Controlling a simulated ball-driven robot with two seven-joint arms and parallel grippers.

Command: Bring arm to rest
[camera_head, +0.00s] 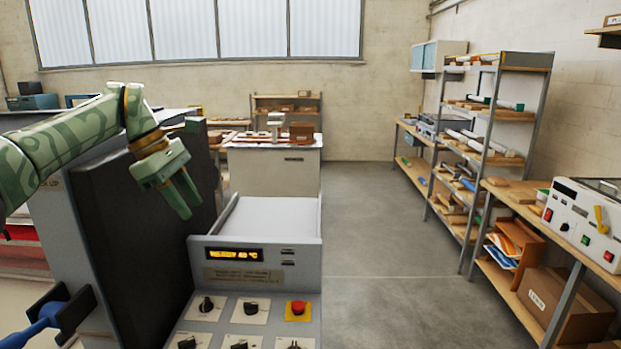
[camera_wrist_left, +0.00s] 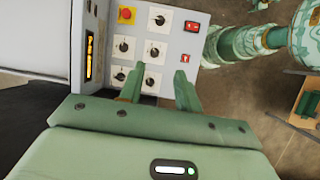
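My left arm comes in from the left in the head view. Its gripper (camera_head: 185,202) hangs in the air above and left of the laminator's control panel (camera_head: 222,307), pointing down. In the left wrist view the two fingers of the left gripper (camera_wrist_left: 158,80) are apart, with nothing between them. The panel with its knobs and red button also shows there beyond the fingers (camera_wrist_left: 142,22). The laminator's display (camera_head: 234,254) is lit and seems to read ready at 60 °C. My right gripper is in neither view.
The laminator's dark side panel (camera_head: 125,230) stands close to the left arm. A blue handle (camera_head: 32,328) is at the lower left. Shelves (camera_head: 495,115) and a bench with a white device (camera_head: 590,222) line the right wall. The floor (camera_head: 385,240) between is clear.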

